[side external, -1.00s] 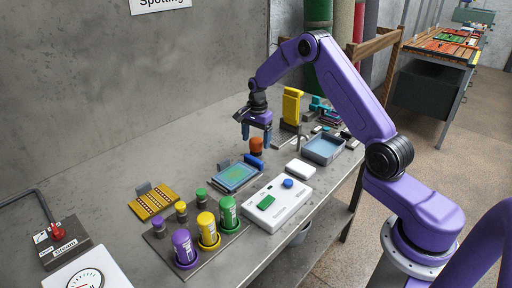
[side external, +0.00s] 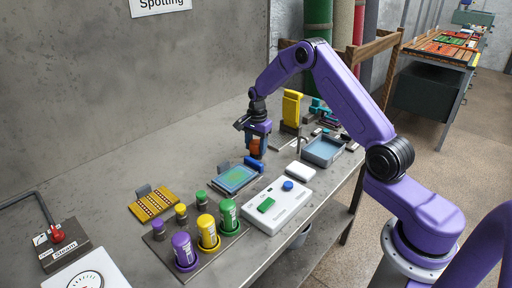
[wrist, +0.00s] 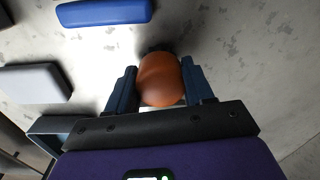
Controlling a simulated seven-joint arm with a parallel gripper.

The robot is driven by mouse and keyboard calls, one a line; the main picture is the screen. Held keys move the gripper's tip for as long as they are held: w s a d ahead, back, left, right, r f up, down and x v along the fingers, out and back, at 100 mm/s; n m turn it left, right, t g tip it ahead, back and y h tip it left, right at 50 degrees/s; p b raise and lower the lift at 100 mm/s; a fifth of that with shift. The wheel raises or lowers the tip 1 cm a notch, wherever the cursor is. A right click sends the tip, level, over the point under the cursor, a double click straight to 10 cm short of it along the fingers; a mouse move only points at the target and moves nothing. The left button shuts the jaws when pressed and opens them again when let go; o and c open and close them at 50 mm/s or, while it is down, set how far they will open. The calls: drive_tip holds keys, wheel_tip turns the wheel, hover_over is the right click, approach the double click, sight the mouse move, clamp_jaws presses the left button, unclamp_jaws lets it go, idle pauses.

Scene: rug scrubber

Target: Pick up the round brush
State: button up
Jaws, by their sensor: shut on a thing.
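The round brush shows an orange-brown rounded top (wrist: 159,80) in the wrist view, with a dark edge just visible beyond it. In the side view the brush (side external: 254,147) stands on the grey bench behind the blue-green framed mat. My gripper (wrist: 161,88) is shut on the brush, one dark blue finger on each side of it. In the side view my gripper (side external: 256,148) points straight down, low over the bench. The brush's underside is hidden, so I cannot tell whether it touches the bench.
A blue bar (wrist: 104,12) and a white block (wrist: 34,83) lie close by. A framed mat (side external: 237,178), a white button box (side external: 277,205), a blue-grey tray (side external: 322,150) and a yellow upright piece (side external: 291,108) surround the spot. Bare bench (side external: 130,130) lies to the left.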

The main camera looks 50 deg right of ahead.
sight(256, 142)
drive_tip(key=shift+r, duration=0.6)
wheel_tip(256, 142, up, 2)
drive_tip(key=shift+r, duration=0.15)
drive_tip(key=s+a+r, duration=0.1)
drive_tip(key=s+r, duration=0.2)
drive_tip(key=s, duration=0.1)
drive_tip(key=s+a+r, duration=0.1)
drive_tip(key=s+r, duration=0.2)
drive_tip(key=s, duration=0.2)
drive_tip(key=s+a+r, duration=0.1)
drive_tip(key=s+r, duration=0.2)
drive_tip(key=s, duration=0.1)
drive_tip(key=shift+s+r, duration=0.25)
drive_tip(key=shift+s, duration=0.1)
